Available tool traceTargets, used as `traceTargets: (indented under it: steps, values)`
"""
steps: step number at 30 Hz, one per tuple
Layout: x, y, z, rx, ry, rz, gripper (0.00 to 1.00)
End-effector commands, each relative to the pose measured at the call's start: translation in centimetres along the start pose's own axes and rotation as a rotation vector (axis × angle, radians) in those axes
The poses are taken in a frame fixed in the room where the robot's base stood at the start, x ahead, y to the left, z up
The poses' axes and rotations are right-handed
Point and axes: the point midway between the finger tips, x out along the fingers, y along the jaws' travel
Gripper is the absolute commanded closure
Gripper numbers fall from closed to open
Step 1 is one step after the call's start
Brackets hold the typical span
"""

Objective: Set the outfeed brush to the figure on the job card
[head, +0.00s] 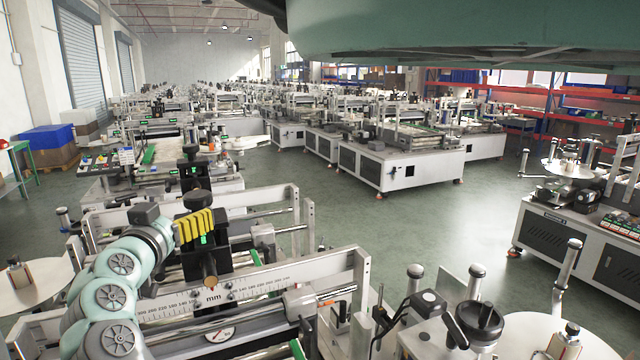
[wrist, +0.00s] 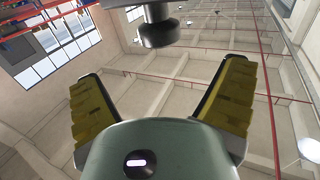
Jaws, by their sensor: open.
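The labeller nearest me carries a ruler (head: 212,297) marked mm and a round dial (head: 220,335) below it. A black block (head: 203,254) with a small green display stands behind the ruler, with a dark knob (head: 198,200) on its upper part. My gripper (head: 195,225) has yellow pads and is beside this block. In the wrist view, my gripper (wrist: 161,70) is open and empty, with a dark round knob (wrist: 158,33) ahead, centred between the fingers and apart from them. I cannot tell which part is the outfeed brush, nor read a job card or the display.
Metal side plates (head: 360,290) and rods surround the gripper closely. A post with a black knob (head: 478,315) stands front right, near a white disc (head: 530,335). Another labeller (head: 400,165) stands beyond, with open green floor (head: 410,225) between.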

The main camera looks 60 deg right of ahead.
Motion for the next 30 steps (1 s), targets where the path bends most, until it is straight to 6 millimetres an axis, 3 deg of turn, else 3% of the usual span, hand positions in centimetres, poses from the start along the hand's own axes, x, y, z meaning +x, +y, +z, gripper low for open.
traceTargets:
  steps: [9, 26, 30]
  values:
    - [-2.3, 0.1, 0.0, 0.0, -0.001, 0.002, 0.05]
    - [-2.4, 0.0, 0.1, -0.001, -0.001, -0.001, 0.05]
    - [-2.6, -1.6, 0.3, -0.017, 0.015, -0.066, 0.05]
